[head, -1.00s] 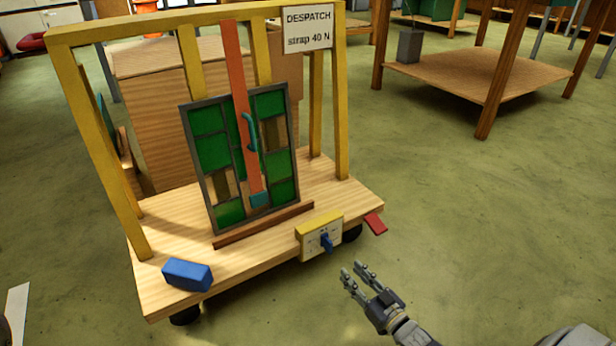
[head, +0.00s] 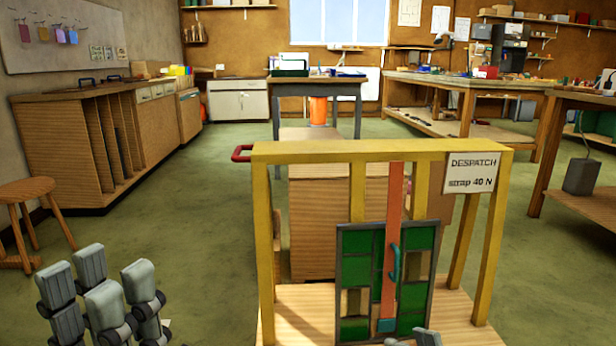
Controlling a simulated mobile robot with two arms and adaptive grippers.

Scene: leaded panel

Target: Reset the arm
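My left gripper (head: 98,285) is at the lower left of the head view. Its grey fingers point up, stand apart and hold nothing. It is left of the yellow despatch frame (head: 264,230) and apart from it. Only a small grey part of my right gripper (head: 420,338) shows at the bottom edge, in front of the panel's foot; its fingers cannot be made out. The leaded panel (head: 361,242) with green panes stands upright in the frame. An orange strap (head: 393,220) with a teal handle (head: 395,262) runs down over it.
The frame stands on a wooden base (head: 455,315) and bears a DESPATCH sign (head: 471,172). A stool (head: 28,190) and cabinet (head: 110,135) are at left. Benches (head: 440,85) stand at the back and right. Green floor (head: 215,215) is clear between cabinet and frame.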

